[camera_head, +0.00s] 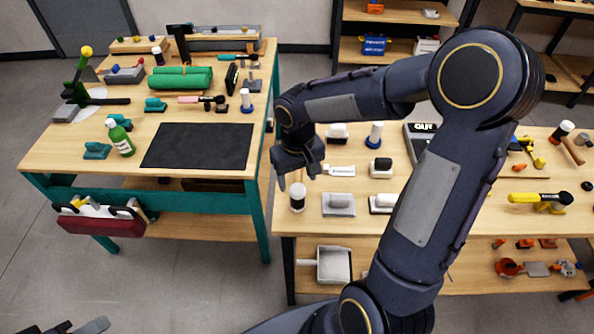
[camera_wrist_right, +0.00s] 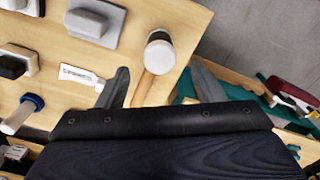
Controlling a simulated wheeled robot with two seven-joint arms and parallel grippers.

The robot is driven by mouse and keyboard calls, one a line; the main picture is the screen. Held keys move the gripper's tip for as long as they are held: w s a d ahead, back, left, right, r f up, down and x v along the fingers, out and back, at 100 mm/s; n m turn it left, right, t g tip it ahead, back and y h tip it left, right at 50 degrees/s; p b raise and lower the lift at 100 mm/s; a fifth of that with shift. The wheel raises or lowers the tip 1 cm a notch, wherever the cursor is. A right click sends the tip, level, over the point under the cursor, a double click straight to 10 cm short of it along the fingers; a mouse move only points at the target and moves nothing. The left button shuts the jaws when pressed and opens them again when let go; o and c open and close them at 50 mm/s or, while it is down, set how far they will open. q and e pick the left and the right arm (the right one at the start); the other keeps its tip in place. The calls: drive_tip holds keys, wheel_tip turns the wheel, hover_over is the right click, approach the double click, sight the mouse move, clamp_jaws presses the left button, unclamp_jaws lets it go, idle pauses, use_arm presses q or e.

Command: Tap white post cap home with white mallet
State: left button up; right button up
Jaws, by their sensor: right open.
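The white mallet (camera_head: 297,199) stands out at the near left corner of the right table, its white head toward the front edge. In the right wrist view, the mallet head (camera_wrist_right: 160,52) lies just beyond the fingertips, with its wooden handle between the fingers. My right gripper (camera_head: 297,177) is open above the handle; it also shows in the wrist view (camera_wrist_right: 157,72). White posts with blue bases stand on the left bench (camera_head: 247,100) and the right table (camera_head: 375,133); I cannot tell which bears the cap. My left gripper (camera_head: 82,327) shows only partly at the bottom left edge.
A black mat (camera_head: 199,146) covers the left bench's near right part; a green bottle (camera_head: 121,138) stands left of it. A white tube (camera_head: 339,171) and a grey block (camera_head: 339,204) lie right of the mallet. A gap separates the left bench and right table.

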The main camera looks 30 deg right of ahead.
sight(297, 189)
wheel_tip(297, 189, down, 8)
drive_tip(key=shift+r, duration=0.15)
idle(0.3)
drive_tip(key=c, duration=1.2)
drive_tip(key=o, duration=0.9)
drive_tip(key=shift+c, duration=0.2)
drive_tip(key=shift+r, duration=0.15)
drive_tip(key=shift+r+p, duration=0.75)
drive_tip(key=shift+r, duration=0.25)
